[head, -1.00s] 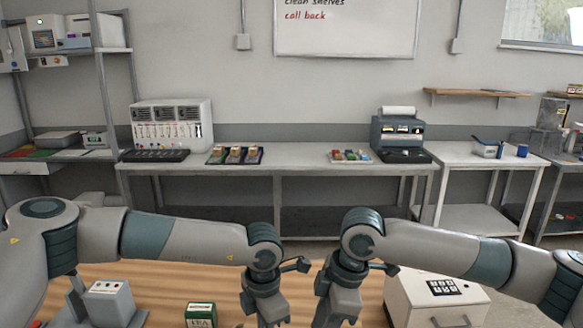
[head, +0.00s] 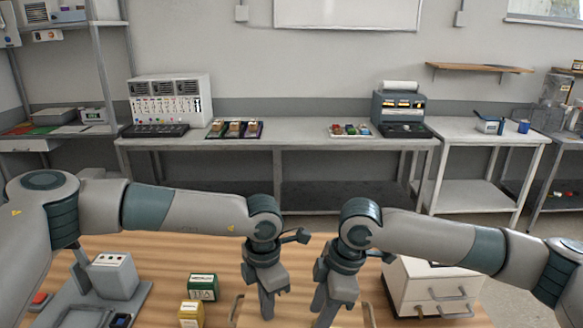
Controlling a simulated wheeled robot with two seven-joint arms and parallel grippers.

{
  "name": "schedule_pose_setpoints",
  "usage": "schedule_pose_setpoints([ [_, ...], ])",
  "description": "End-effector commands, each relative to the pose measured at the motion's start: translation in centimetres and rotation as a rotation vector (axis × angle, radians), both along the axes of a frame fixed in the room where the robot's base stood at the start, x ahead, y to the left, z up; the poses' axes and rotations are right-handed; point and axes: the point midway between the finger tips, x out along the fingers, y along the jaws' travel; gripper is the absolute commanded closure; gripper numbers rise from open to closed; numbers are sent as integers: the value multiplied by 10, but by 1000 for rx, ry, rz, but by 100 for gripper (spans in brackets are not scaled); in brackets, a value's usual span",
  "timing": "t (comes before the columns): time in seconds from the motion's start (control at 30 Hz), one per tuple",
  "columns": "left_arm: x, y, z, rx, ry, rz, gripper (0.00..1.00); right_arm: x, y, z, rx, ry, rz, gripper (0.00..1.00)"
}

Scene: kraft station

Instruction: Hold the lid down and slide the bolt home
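My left gripper (head: 267,304) hangs pointing down over the wooden table (head: 165,262), near the bottom middle of the picture. My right gripper (head: 322,309) also points down, close to its right. I see nothing held in either gripper, but their fingertips are seen side-on and low in the picture, so their opening is unclear. A thin tan handle-like loop (head: 236,309) shows left of the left gripper, and a similar one (head: 368,313) right of the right gripper. What they belong to is cut off below.
A green tea box (head: 203,287) and a yellow container (head: 191,315) stand left of the grippers. A grey device (head: 114,276) on a base plate and a red button (head: 39,299) are further left. A white drawer unit (head: 437,290) stands at right. A back bench (head: 290,146) lies beyond.

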Motion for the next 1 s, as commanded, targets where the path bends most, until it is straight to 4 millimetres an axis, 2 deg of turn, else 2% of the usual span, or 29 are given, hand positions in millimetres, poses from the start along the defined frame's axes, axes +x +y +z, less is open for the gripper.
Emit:
schedule_pose_setpoints([
  [0.23, 0, 0, -1, 1, 1, 1, 100, -2, 0, -8, 0, 1, 0, 59],
  [0.57, 0, 0, -1, 1, 1, 0, 100, -2, 0, -9, 0, 1, 0, 59],
  [0.73, 0, 0, -1, 1, 1, 0, 100, -2, 0, -9, 0, 1, 0, 98],
  [1.0, 0, 1, -1, 1, 1, 0, 100, -2, 0, -8, 0, 1, 0, 98],
])
